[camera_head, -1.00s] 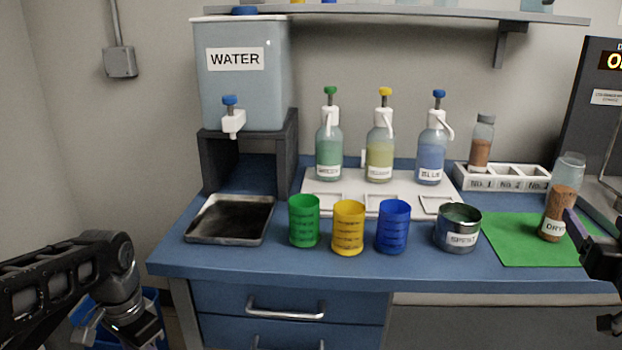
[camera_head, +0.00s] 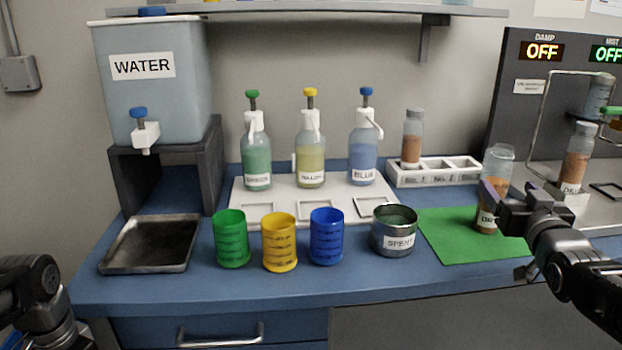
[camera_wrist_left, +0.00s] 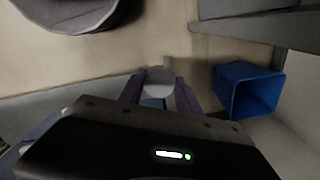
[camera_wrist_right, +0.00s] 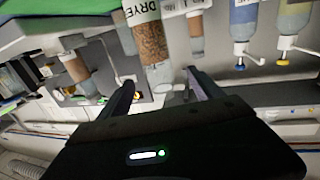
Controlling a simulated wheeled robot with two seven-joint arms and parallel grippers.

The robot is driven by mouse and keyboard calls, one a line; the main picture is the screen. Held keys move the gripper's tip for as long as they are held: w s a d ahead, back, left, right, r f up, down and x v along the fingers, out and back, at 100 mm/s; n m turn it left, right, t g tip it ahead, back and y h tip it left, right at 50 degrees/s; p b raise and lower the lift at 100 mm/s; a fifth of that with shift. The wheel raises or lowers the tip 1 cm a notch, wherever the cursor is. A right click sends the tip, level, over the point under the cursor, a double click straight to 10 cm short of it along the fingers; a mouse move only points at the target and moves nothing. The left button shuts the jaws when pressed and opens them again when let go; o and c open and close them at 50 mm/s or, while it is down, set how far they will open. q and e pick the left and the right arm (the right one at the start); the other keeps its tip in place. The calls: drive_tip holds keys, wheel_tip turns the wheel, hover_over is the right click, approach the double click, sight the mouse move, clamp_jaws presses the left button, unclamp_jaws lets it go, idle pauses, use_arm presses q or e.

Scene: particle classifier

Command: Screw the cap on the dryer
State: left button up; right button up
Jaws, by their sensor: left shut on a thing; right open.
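The dryer bottle (camera_head: 486,222) stands upright on the green mat, with brown grains inside and a clear, uncapped upper part. My right gripper (camera_head: 497,192) is at its upper right side, with a finger in front of it. In the right wrist view the bottle (camera_wrist_right: 153,45) reaches between the open fingers (camera_wrist_right: 160,80); I cannot tell whether they touch it. In the left wrist view my left gripper (camera_wrist_left: 160,92) is shut on a pale grey round cap (camera_wrist_left: 159,80). The left arm shows at the lower left of the head view, away from the bottle; its fingertips are not clear there.
The green mat (camera_head: 450,245) has bare room around the bottle. A metal SPENT cup (camera_head: 394,238) stands left of it, then blue, yellow and green cups. A rack (camera_head: 435,178) and a machine with OFF displays (camera_head: 515,85) stand behind. A blue bin (camera_wrist_left: 250,90) is below the left gripper.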

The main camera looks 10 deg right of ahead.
sight(497, 173)
drive_tip(key=shift+x, duration=1.45)
drive_tip(key=shift+d+x, duration=0.2)
drive_tip(key=shift+x, duration=2.45)
drive_tip(key=shift+f, duration=0.1)
drive_tip(key=shift+s, duration=0.1)
clamp_jaws()
